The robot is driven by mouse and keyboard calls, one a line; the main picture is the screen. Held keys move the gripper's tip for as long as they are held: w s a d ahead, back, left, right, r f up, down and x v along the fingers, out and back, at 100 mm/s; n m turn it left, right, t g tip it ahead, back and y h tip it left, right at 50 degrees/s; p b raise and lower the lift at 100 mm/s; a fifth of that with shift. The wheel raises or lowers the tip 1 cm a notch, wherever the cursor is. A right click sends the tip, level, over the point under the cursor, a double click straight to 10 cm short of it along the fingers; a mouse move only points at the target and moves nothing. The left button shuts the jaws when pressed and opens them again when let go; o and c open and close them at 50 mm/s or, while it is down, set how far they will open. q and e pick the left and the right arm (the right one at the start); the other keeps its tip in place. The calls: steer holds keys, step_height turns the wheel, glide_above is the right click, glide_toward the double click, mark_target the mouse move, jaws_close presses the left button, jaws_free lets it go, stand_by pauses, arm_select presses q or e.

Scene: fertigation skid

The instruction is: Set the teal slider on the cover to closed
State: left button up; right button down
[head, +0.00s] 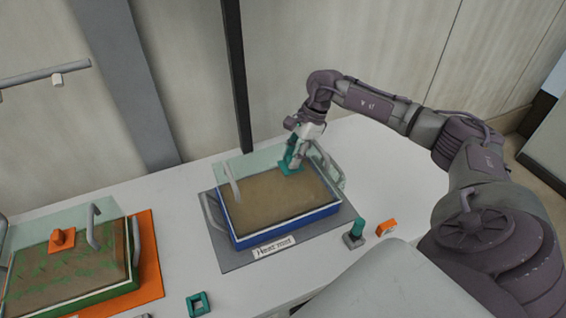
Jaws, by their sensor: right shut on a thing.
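The teal slider (287,169) sits on the clear cover (236,167) over a blue-sided tray (285,228) of brown soil. My right gripper (296,155) reaches down from the right and is shut on the slider. The fingers hide part of the slider, so its exact setting cannot be told. My left gripper is not in view.
The blue tray stands on a grey mat labelled "Heat mat" (274,246). A second tray with green shoots, a clear cover and an orange slider (62,239) stands at left on an orange mat (150,262). A teal-topped peg (356,232), an orange block (386,227) and a teal square (198,303) lie near the front.

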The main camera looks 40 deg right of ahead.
steer(key=shift+a, duration=0.1)
steer(key=c, duration=0.8)
jaws_free()
steer(key=v, duration=1.2)
steer(key=shift+f, duration=0.1)
